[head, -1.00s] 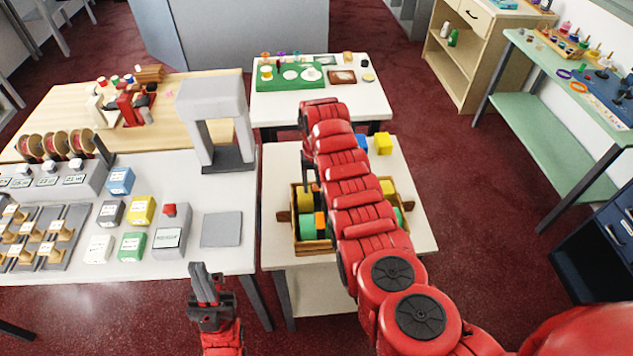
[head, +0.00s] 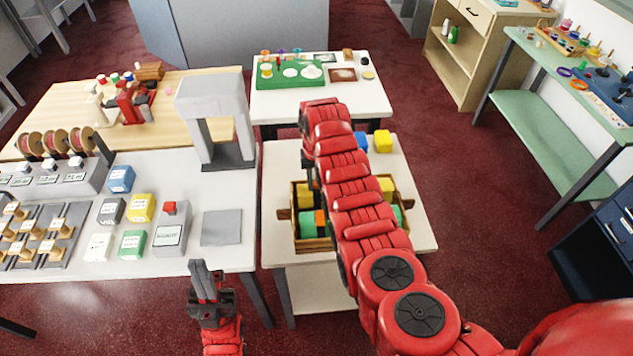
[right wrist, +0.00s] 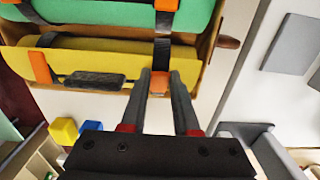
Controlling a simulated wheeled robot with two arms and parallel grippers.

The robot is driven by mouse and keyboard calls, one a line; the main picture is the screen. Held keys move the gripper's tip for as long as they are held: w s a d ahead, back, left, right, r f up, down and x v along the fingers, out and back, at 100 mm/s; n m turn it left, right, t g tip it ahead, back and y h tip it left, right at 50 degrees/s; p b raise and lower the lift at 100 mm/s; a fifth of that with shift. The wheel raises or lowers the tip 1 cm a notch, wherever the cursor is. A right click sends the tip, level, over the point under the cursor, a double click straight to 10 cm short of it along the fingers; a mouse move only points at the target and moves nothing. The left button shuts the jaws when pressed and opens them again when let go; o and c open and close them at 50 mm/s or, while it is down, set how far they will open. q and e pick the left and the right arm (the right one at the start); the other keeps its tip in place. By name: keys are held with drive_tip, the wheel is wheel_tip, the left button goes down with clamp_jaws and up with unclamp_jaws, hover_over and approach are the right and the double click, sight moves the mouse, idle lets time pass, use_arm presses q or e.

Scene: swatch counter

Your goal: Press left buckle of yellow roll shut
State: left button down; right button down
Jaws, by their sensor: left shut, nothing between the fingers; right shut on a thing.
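The yellow roll (right wrist: 85,62) lies in a wooden tray, beside a green roll (right wrist: 110,12). Dark straps with orange buckles cross the rolls. In the right wrist view, one orange buckle (right wrist: 159,83) of the yellow roll is between my right gripper's fingertips (right wrist: 160,88), which are shut on it. Another orange buckle (right wrist: 40,68) sits toward the roll's other end, at the picture's left. In the head view, my right arm hides the middle of the yellow roll (head: 305,190). My left gripper (head: 205,268) is shut and empty, in front of the left counter.
The wooden tray (head: 318,245) stands on a white table (head: 415,215). Yellow (head: 382,141) and blue (head: 361,143) blocks stand behind it. A grey pad (head: 221,228) and several coloured blocks lie on the left counter. A grey arch-shaped stand (head: 210,95) rises behind the pad.

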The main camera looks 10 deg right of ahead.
drive_tip(key=shift+f+p, duration=0.1)
drive_tip(key=shift+p, duration=0.25)
drive_tip(key=shift+s+f+t+p, duration=0.1)
drive_tip(key=shift+s+t+p, duration=0.2)
drive_tip(key=shift+t, duration=0.2)
drive_tip(key=c, duration=0.6)
unclamp_jaws()
drive_tip(key=shift+c, duration=0.2)
